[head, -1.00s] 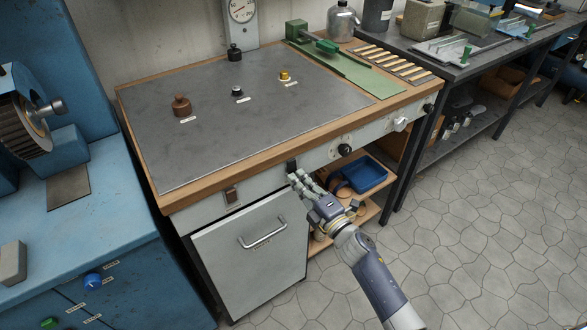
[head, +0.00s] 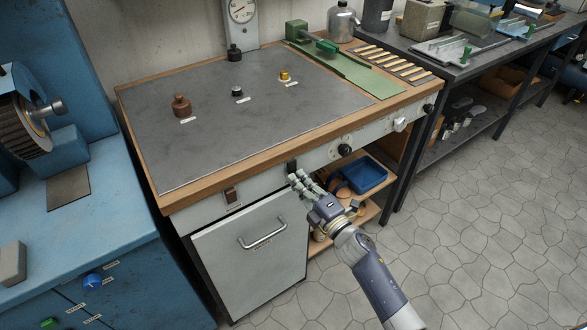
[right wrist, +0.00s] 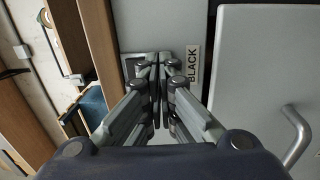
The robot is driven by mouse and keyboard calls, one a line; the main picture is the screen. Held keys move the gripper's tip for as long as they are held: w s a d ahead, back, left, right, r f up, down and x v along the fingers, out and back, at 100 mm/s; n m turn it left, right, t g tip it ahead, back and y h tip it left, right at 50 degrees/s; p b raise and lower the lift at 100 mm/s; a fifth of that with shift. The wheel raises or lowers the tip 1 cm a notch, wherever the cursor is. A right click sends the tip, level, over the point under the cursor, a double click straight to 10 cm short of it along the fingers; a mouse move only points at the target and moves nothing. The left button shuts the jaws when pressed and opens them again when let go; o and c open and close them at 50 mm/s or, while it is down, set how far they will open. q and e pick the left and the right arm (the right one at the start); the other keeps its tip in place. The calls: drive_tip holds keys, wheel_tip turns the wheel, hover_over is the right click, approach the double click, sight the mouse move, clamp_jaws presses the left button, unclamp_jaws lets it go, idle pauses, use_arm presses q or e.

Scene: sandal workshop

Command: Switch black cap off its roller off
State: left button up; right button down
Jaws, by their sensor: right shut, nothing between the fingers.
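My right gripper (head: 297,180) is shut and empty at the bench's front panel, its fingertips at a dark switch (head: 292,165). In the right wrist view the shut fingertips (right wrist: 158,62) cover most of this switch, beside a label reading BLACK (right wrist: 194,64). Contact and the switch's position cannot be told. On the grey bench top stand a brown knobbed piece (head: 181,106), a small dark and silver piece (head: 237,93), a gold piece (head: 284,76) and a black knobbed piece (head: 235,53) at the back. Their labels are too small to read. My left gripper is not in view.
A brown switch (head: 231,196) sits left on the panel; a round black knob (head: 345,150) sits right. A cabinet door with a handle (head: 264,236) lies below. A blue tray (head: 362,176) stands on an open shelf. The floor at right is clear.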

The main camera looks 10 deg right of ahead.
drive_tip(key=shift+w+a, duration=0.15)
drive_tip(key=shift+w, duration=0.2)
drive_tip(key=p+v, duration=0.1)
drive_tip(key=v, duration=0.7)
drive_tip(key=shift+r, duration=0.4)
